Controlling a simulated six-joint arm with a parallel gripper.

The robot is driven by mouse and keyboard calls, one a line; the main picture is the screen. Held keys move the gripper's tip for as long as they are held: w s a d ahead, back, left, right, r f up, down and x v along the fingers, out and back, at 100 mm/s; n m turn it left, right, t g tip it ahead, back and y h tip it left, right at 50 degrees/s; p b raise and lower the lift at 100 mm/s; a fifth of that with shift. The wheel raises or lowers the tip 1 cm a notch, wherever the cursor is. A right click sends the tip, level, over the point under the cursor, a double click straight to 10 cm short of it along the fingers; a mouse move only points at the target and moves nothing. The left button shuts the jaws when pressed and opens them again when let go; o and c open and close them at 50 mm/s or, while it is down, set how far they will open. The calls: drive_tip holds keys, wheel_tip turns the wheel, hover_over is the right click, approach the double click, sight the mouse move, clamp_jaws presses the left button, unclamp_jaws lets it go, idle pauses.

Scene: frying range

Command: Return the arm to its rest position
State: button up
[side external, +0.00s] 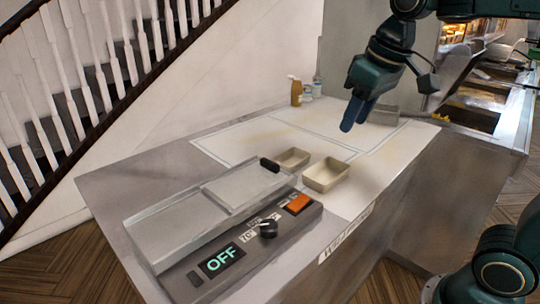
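My gripper (355,116) hangs from the upper right above the white work surface, fingers pointing down. Its two blue fingers overlap from this side, so the gap between them cannot be judged. Nothing is visible hanging from them. The dark green arm reaches in from the top right edge. The fingers look apart from the two beige trays (327,187), which sit lower left of them on the counter.
A grey appliance (240,250) with an OFF display, a black knob and an orange switch stands at the front. Bottles (296,91) stand by the wall. A grey metal piece (384,114) sits behind the fingers. A metal frying range (480,100) is at the right. The white counter (240,140) has free room.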

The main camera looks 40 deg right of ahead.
drive_tip(key=s+f+t, duration=0.2)
drive_tip(key=s+f, duration=0.4)
drive_tip(key=s, duration=0.6)
drive_tip(key=shift+a+f, duration=0.15)
drive_tip(key=shift+f, duration=0.2)
